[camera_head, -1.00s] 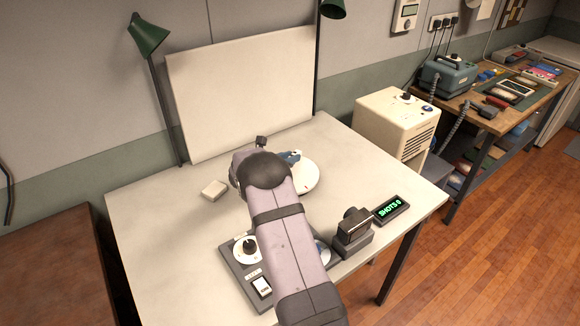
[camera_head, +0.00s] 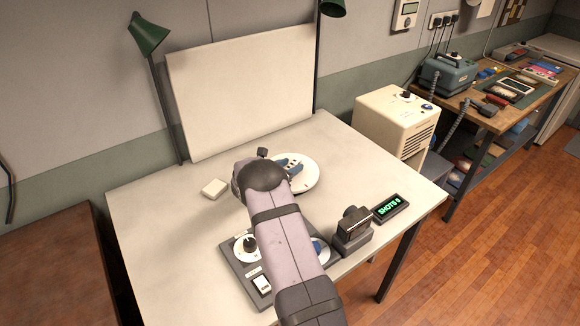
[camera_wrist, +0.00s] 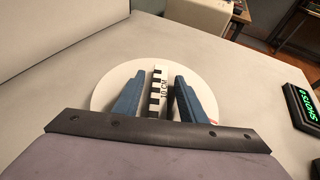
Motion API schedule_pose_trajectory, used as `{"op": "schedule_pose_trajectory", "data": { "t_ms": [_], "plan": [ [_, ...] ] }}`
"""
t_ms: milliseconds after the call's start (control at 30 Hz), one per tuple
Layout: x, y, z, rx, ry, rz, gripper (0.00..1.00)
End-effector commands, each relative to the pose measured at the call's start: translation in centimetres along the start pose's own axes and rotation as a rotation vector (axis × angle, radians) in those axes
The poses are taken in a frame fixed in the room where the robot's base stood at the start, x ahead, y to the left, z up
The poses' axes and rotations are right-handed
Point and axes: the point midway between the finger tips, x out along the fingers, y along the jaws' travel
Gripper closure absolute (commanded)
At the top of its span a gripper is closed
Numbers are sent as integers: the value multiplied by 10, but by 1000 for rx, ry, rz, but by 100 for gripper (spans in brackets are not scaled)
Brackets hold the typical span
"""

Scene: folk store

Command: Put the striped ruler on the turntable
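The striped ruler (camera_wrist: 156,92), black and white with "10 CM" on it, lies over the white round turntable (camera_wrist: 105,96) in the wrist view. It appears to rest on the disc. My gripper (camera_wrist: 158,82) has two blue fingers, one on each side of the ruler, with a gap showing on both sides. In the head view my gripper (camera_head: 290,166) is over the left part of the turntable (camera_head: 312,178). My arm hides part of the disc there, and only a small piece of the ruler shows.
A small pale block (camera_head: 214,188) sits left of my gripper on the table. A control panel (camera_head: 240,272), a dark device (camera_head: 353,232) and a "SHOTS" display (camera_head: 391,209) stand toward the front and right. A white backdrop board (camera_head: 245,95) stands behind.

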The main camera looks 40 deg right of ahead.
Motion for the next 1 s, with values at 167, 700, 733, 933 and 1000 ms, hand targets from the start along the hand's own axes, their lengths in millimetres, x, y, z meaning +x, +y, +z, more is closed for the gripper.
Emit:
{"op": "schedule_pose_trajectory", "data": {
  "t_ms": [167, 700, 733, 933, 1000],
  "plan": [
    [0, 0, 0, 0, 0, 0, 63],
    [-37, 1, 2, -1, -1, 4, 63],
    [-42, 2, 2, -1, -1, 4, 63],
    [-79, 2, 2, 1, -1, 3, 63],
    [-91, 1, 2, 1, -1, 4, 63]
  ]
}}
